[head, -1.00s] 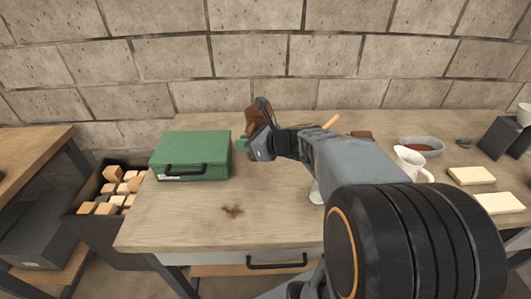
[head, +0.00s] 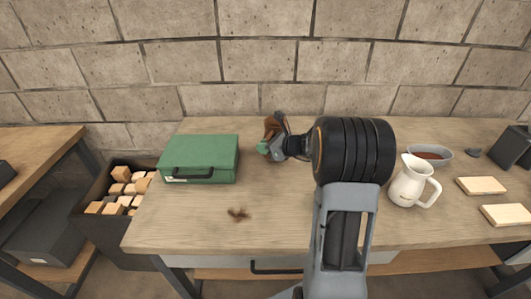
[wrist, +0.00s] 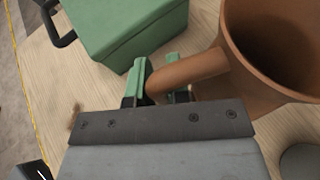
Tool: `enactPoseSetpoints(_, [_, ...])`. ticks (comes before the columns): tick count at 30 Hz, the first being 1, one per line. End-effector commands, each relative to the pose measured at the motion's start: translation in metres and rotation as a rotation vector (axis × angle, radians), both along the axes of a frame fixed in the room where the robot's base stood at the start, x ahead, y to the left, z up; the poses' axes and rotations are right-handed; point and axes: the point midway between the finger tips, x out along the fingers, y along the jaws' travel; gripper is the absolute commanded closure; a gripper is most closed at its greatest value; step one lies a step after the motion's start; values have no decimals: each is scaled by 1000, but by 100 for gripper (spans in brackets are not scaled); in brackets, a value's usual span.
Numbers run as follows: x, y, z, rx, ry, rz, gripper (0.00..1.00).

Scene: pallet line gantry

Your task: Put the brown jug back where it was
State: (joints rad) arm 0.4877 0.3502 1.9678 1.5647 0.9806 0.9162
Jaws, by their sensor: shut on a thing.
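The brown jug (head: 270,127) is at the back of the workbench (head: 200,225), right of the green case, partly hidden by my gripper. In the wrist view the brown jug (wrist: 262,60) is large at the upper right, its open mouth showing. My gripper (wrist: 158,88) has its green fingers shut on the jug's handle, one on each side. In the head view my gripper (head: 266,149) reaches in from the right. The jug's base is hidden, so I cannot tell whether it touches the bench.
The green case (head: 200,158) stands left of the jug. A dark brown stain (head: 238,213) marks the bench in front. A white jug (head: 412,182), a grey bowl (head: 430,156) and pale blocks (head: 482,186) are on the right. A crate of wooden blocks (head: 92,235) stands left of the bench.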

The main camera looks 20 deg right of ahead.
Motion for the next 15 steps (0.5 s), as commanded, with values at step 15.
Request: enactPoseSetpoints(15, [4,-3,-32,-1,-2,0,100])
